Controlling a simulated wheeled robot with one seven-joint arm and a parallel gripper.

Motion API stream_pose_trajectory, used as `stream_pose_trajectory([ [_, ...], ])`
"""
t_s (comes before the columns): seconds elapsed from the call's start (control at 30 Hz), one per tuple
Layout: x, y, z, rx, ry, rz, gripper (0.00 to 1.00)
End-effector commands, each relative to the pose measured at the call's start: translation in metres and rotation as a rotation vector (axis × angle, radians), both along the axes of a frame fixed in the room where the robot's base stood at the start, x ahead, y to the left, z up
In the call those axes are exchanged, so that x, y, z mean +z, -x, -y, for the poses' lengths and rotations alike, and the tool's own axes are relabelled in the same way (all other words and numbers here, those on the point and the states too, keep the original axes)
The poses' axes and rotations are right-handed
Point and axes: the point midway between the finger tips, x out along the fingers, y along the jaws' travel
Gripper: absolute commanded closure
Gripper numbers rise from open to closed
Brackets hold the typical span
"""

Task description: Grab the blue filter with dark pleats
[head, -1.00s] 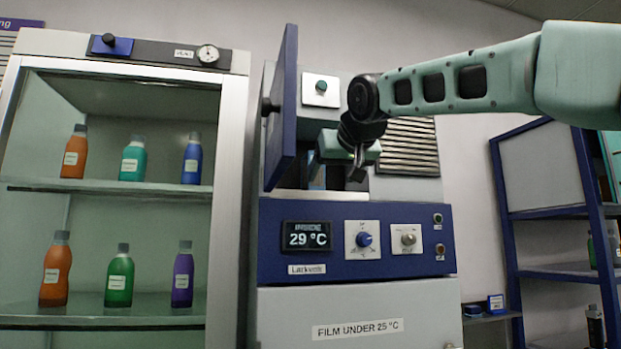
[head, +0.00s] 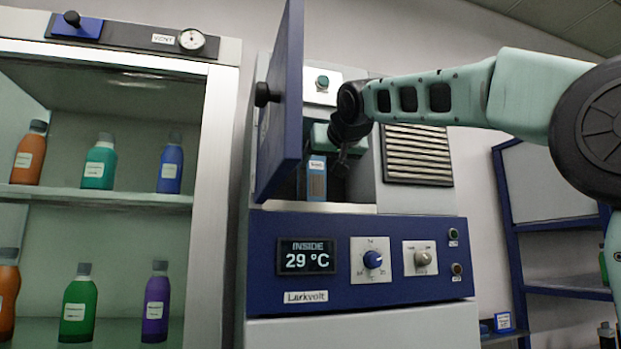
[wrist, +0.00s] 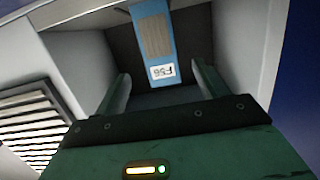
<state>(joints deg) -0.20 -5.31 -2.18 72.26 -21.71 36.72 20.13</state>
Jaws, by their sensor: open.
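The blue filter (head: 308,189) stands upright inside the machine's open compartment in the head view, with a greyish pleated panel and a white label. It also shows in the wrist view (wrist: 168,50), label facing my gripper; its far end is cut off by the frame edge. My gripper (wrist: 162,84) is open and empty, its two fingers pointing into the compartment. The filter lies beyond the fingertips, roughly between their lines, and looks apart from them. In the head view my gripper (head: 340,160) is at the compartment mouth, partly hidden by my wrist.
A blue hinged door (head: 281,110) stands open just left of the compartment. A louvred vent (head: 418,155) is to its right. Below is a blue control panel (head: 330,238) reading 29 °C. A cabinet of bottles (head: 100,165) stands at left, a blue shelf rack (head: 560,240) at right.

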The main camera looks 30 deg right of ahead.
Motion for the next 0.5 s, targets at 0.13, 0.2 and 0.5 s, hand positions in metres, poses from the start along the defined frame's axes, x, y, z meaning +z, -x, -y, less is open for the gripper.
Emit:
stream_pose_trajectory([
  [0.13, -0.003, -0.029, 0.009, -0.002, 0.000, -0.004, 0.28],
  [0.2, -0.006, -0.039, 0.011, -0.002, 0.000, -0.004, 0.28],
  [0.5, -0.009, -0.059, 0.016, -0.001, 0.000, -0.003, 0.28],
])
